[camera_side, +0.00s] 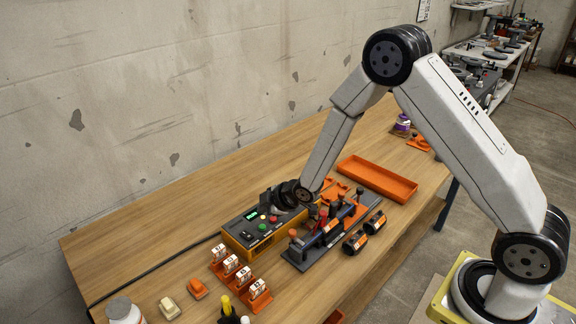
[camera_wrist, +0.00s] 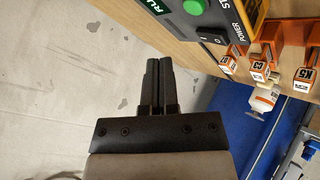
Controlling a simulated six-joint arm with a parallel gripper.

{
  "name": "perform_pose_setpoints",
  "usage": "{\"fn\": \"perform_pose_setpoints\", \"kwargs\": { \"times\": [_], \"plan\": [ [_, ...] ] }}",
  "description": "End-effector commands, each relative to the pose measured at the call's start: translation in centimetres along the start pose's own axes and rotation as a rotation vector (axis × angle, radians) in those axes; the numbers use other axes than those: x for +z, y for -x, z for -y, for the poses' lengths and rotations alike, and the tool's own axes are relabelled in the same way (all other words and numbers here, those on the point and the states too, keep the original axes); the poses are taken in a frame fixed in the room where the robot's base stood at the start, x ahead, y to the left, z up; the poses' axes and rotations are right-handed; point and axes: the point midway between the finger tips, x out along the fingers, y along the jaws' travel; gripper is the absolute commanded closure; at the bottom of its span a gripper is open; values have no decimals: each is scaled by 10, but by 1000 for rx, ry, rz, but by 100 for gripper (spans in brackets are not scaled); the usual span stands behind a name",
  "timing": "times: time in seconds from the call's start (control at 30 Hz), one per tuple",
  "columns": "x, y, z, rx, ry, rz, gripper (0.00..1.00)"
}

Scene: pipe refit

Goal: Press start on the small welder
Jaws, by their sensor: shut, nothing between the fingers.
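The small welder (camera_side: 232,246) is a yellow and dark grey box on the bench in the side view. Its top panel has a lit green display (camera_side: 250,215), a green button, a red button and a black switch. In the wrist view the green button (camera_wrist: 195,6) shows at the top edge beside part of the word "ST", with the black power switch (camera_wrist: 211,35) near it. My gripper (camera_side: 267,200) is at the panel's far side, close to the buttons. In the wrist view its fingers (camera_wrist: 162,64) are together and empty, apart from the green button in the picture. Contact with the panel cannot be told.
Orange holders with white labelled blocks (camera_side: 231,264) stand in front of the welder. A dark clamp fixture (camera_side: 304,262) is to its right, with black and orange cylinders (camera_side: 356,242) beside it. An orange tray (camera_side: 378,178) lies behind. A wall runs along the bench's back.

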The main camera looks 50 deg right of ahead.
Motion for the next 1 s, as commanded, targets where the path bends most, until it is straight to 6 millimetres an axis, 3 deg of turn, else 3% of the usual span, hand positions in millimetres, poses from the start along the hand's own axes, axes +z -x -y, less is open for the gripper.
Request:
{"fn": "perform_pose_setpoints", "kwargs": {
  "times": [0.27,1.0],
  "plan": [
    [-8,11,-8,1,0,0,100],
    [-7,13,-8,-1,-10,6,100]
  ]
}}
